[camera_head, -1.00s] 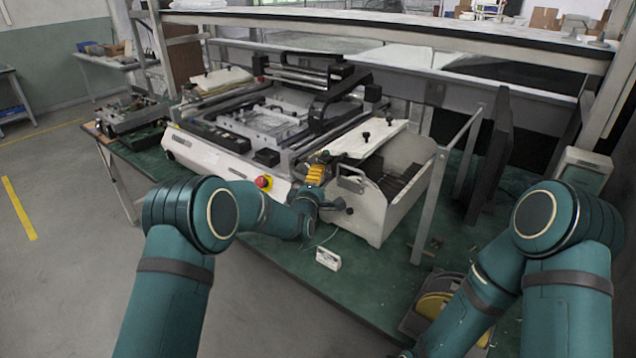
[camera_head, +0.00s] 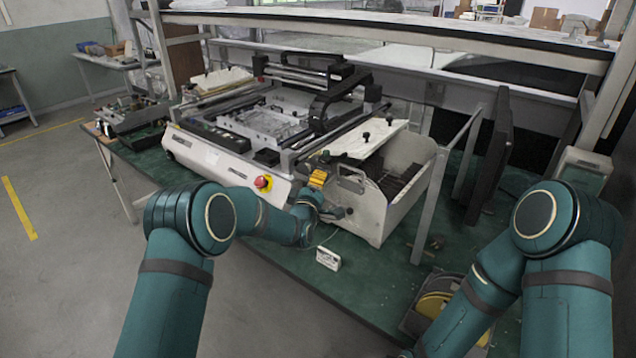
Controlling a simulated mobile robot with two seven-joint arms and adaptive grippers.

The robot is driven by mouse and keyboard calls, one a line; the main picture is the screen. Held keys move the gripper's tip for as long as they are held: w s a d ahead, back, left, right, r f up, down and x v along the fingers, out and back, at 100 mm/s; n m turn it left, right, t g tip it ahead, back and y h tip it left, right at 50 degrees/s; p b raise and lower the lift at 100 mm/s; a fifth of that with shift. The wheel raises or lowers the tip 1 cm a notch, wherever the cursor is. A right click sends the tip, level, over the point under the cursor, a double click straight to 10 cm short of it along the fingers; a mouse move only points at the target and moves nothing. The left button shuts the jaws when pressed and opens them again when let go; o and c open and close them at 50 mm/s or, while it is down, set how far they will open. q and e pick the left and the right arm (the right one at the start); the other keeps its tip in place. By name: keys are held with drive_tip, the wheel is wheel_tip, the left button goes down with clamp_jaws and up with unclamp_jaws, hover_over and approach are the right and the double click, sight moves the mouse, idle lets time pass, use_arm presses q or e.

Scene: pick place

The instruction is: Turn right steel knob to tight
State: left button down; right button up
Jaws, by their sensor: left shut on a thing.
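The white machine (camera_head: 219,158) stands on the green bench, with its open right-end housing (camera_head: 372,217) facing me. My left arm reaches in from the left to the front of that housing. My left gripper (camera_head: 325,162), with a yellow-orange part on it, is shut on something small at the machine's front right. The right steel knob is hidden or too small to make out clearly at the fingers. A metal handle (camera_head: 351,181) sits just right of the gripper. My right arm is bent at the lower right, and its gripper is out of view.
A red emergency button (camera_head: 263,183) sits left of the gripper on the machine's front. A small white block (camera_head: 327,258) stands on the green bench (camera_head: 370,285). Yellow discs (camera_head: 437,306) lie near the right arm. A metal post (camera_head: 430,208) rises at the right.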

use_arm(q)
drive_tip(key=shift+r, duration=0.1)
drive_tip(key=c, duration=0.8)
unclamp_jaws()
drive_tip(key=shift+o, duration=0.2)
drive_tip(key=v, duration=1.2)
